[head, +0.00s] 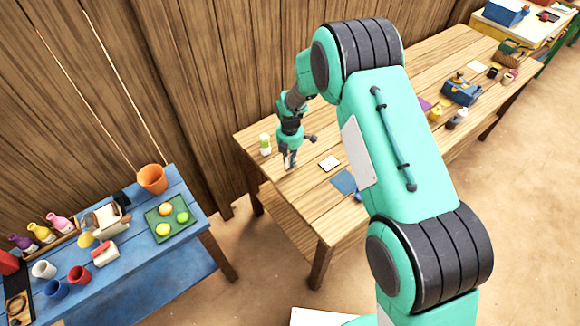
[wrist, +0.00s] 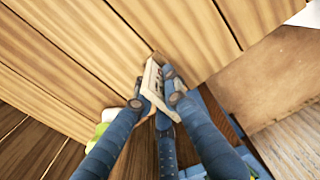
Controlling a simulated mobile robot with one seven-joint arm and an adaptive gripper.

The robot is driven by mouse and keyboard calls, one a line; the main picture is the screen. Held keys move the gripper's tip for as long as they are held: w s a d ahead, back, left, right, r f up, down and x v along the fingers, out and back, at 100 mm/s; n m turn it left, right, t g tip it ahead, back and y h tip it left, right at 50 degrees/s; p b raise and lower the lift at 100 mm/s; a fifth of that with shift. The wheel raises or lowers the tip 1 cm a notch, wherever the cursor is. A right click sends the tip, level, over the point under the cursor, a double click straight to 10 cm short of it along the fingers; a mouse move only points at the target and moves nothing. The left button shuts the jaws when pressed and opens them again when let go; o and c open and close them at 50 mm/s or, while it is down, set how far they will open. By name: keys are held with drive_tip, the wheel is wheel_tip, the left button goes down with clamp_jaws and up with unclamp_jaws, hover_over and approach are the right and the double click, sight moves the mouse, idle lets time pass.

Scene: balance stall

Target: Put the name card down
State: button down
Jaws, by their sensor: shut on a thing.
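The name card (wrist: 151,82) is a thin cream piece with darker marks on its face, seen nearly edge-on in the wrist view. My gripper (wrist: 158,97) is shut on it, with its blue-grey fingers on both sides. In the head view my gripper (head: 288,160) points down over the near-left end of the wooden table (head: 300,200), close to its left edge. The card is small there and partly hidden by the fingers. I cannot tell whether its lower edge touches the tabletop.
A green-and-white bottle (head: 265,144) stands just left of my gripper. A white square with a dark mark (head: 329,163) and a blue sheet (head: 343,182) lie to its right. A blue table (head: 190,238) with cups and a green tray (head: 186,219) stands at lower left.

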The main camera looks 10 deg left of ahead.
drive_tip(key=shift+f, duration=1.8)
drive_tip(key=shift+f, duration=0.1)
drive_tip(key=c, duration=1.8)
unclamp_jaws()
wheel_tip(320, 180, up, 12)
drive_tip(key=shift+r, duration=0.15)
